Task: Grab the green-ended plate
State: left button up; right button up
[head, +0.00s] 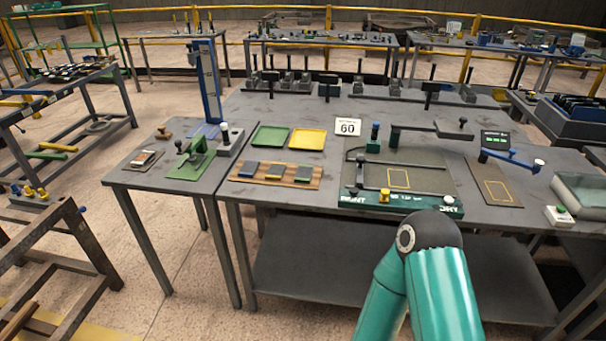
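Several small flat plates lie side by side on a wooden board (234,177) near the front left of the main table. The left plate (250,168) looks dark blue-grey, the middle plate (275,171) shows some yellow, and the right plate (303,174) looks grey. They are too small to tell which one has a green end. Neither of my grippers is in view. Only a teal arm link of mine shows at the bottom, right of centre, in front of the table.
A green tray (270,137) and a yellow tray (308,139) lie behind the board. A green-edged fixture (400,203) with a bar and upright handles stands to the right. A "60" sign (347,127) stands behind. A side table (131,176) with a green press (193,160) is left.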

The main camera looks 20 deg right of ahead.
aim_at(304, 173)
jog(key=u, duration=0.05)
jog(key=i, duration=0.9)
jog(key=z, duration=0.05)
